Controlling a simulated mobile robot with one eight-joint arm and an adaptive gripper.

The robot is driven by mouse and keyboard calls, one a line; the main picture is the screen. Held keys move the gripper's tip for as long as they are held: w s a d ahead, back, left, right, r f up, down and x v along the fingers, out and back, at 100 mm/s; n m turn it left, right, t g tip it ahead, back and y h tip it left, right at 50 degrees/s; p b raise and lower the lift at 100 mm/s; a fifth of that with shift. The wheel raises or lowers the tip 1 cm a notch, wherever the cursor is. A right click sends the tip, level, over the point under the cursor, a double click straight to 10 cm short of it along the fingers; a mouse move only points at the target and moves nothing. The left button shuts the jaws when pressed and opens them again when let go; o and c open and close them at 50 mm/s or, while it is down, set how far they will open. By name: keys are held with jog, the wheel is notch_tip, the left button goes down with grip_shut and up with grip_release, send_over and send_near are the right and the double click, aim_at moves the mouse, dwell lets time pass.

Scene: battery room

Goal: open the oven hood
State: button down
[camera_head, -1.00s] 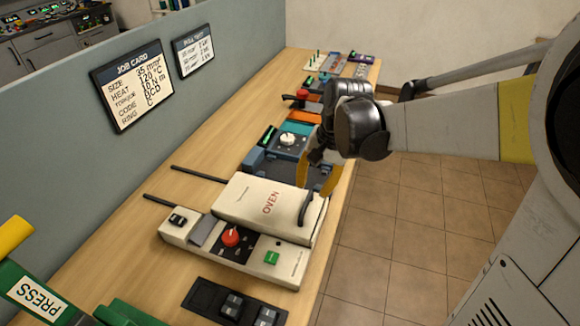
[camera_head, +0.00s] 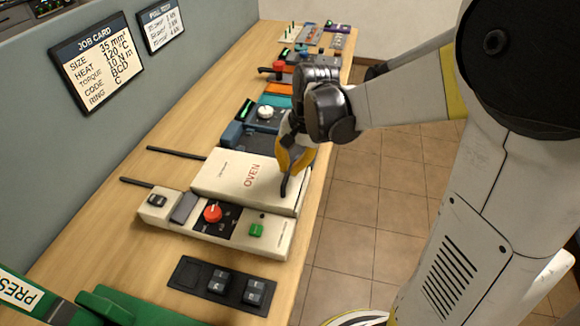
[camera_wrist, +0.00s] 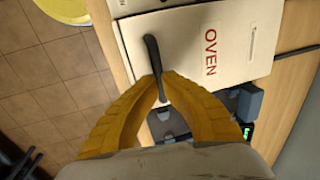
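The oven has a cream hood (camera_head: 232,178) with red "OVEN" lettering, lying closed and flat over its cream base (camera_head: 270,236). A dark handle (camera_head: 284,186) stands at the hood's right edge. My gripper (camera_head: 290,163) has yellow fingers at that handle. In the wrist view, the fingertips of my gripper (camera_wrist: 160,78) come together on both sides of the dark handle (camera_wrist: 152,52) and appear to pinch it. The hood (camera_wrist: 200,42) also shows there, just beyond the fingertips. The far fingertip is partly hidden in the head view.
The oven base carries a red knob (camera_head: 212,213) and a green button (camera_head: 256,230). A black switch panel (camera_head: 222,285) lies in front, a green press (camera_head: 105,305) at lower left. Tiled floor (camera_head: 350,200) is open at the right.

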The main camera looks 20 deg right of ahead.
jog(key=shift+a, duration=0.1)
jog(key=p, duration=0.1)
send_near(215, 165)
jog(key=f, duration=0.5)
jog(key=shift+w+a, duration=0.3)
jog(key=shift+a, duration=0.1)
jog(key=c, duration=1.5)
grip_release()
jog(key=shift+o, duration=0.2)
notch_tip(215, 165, up, 12)
jog(key=s+d, duration=0.1)
jog(key=d, duration=0.1)
jog(key=shift+s+f, duration=0.1)
jog(key=shift+s, duration=0.05)
